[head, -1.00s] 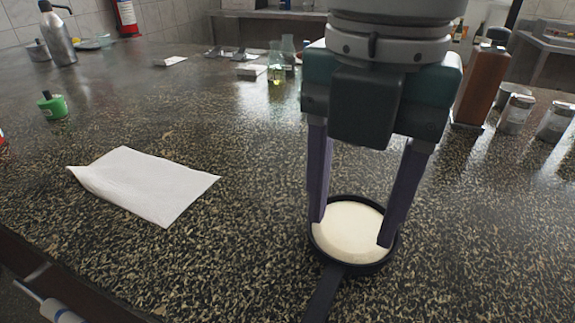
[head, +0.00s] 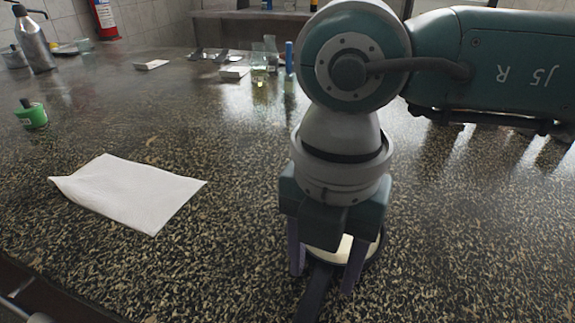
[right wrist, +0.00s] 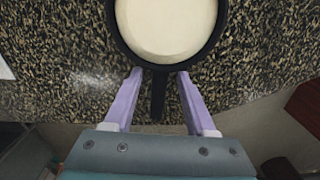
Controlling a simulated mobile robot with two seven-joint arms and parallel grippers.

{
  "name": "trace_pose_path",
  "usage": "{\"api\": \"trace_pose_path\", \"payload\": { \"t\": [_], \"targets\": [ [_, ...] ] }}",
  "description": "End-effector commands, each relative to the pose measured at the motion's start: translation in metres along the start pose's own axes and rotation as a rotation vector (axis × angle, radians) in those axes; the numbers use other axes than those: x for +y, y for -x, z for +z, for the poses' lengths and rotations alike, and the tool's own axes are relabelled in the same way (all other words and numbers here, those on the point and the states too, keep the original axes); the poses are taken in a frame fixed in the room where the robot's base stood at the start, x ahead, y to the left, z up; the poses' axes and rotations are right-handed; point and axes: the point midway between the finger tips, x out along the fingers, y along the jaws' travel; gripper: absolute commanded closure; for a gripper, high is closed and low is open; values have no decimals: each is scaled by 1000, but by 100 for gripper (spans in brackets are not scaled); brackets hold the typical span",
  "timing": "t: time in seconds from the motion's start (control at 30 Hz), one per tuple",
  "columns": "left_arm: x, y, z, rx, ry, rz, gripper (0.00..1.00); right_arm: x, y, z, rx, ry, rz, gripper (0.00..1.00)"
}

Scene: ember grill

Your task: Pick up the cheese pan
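The cheese pan (head: 373,254) is a small dark pan with a pale cream disc of cheese inside, resting on the speckled counter. Its dark handle points toward the front edge. In the head view my right gripper (head: 326,284) hides much of it. The pan (right wrist: 115,38) shows at the top of the right wrist view. My right gripper (right wrist: 158,80) is open, with one purple finger on each side of the handle (right wrist: 158,98), close to the pan's rim. A gap shows between the handle and each finger. My left gripper is not in view.
A white sheet of paper (head: 130,190) lies on the counter to the left. A green container (head: 32,116) and a metal bottle (head: 33,42) stand farther left. Glassware (head: 260,72) stands at the back. The counter's front edge runs close to the pan.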

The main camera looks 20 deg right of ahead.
Motion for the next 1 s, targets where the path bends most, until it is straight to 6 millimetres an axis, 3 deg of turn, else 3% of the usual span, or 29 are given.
{"api": "trace_pose_path", "payload": {
  "t": [0.07, 0.47, 1.0],
  "targets": [
    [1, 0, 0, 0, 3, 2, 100, 0, 0, 0, 0, 0, 0, 55],
    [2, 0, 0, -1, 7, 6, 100, 0, 0, 0, 0, -1, 0, 100],
    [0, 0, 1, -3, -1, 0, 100, 0, 1, 0, 0, -1, 0, 100]
  ]
}}
